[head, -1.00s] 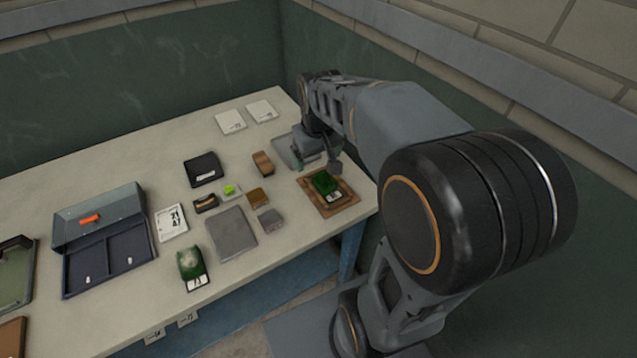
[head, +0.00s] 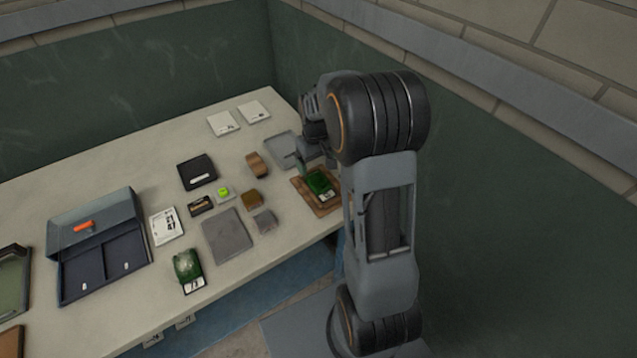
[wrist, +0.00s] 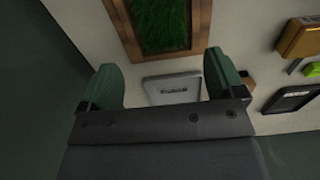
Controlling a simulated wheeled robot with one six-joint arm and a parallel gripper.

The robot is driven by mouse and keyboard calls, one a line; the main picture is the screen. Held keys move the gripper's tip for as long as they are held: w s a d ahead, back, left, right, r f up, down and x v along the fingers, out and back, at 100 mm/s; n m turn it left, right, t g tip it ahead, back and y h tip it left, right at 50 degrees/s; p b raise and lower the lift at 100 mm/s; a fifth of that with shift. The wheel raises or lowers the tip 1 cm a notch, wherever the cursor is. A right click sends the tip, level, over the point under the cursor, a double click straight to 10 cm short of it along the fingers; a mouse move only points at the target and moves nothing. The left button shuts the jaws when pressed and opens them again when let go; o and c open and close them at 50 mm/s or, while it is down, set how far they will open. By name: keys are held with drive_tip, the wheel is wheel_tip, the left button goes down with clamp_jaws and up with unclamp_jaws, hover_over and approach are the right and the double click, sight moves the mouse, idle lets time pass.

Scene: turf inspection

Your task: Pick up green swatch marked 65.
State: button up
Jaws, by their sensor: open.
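A dark green turf swatch (head: 319,183) with a white label lies on a wooden tray (head: 301,199) near the table's right end. The swatch also shows at the top of the wrist view (wrist: 160,25), inside the brown rim. A second, paler green swatch (head: 187,266) with a white label lies at the table's front edge. I cannot read 65 on either label. My gripper (head: 304,160) is open and empty beside the wooden tray, on its far side. In the wrist view its green fingertips (wrist: 163,78) stand apart, with a grey labelled plate visible between them.
A grey tray (head: 280,147) lies close to my gripper. Green walls close off the back and right.

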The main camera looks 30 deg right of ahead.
sight(315, 176)
drive_tip(key=shift+a+f+p, duration=0.15)
drive_tip(key=shift+f+p, duration=0.05)
drive_tip(key=shift+f, duration=1.15)
drive_tip(key=shift+a+f+p, duration=0.1)
drive_tip(key=shift+f+p, duration=0.1)
drive_tip(key=shift+f, duration=1.15)
drive_tip(key=shift+c, duration=0.4)
drive_tip(key=c, duration=0.9)
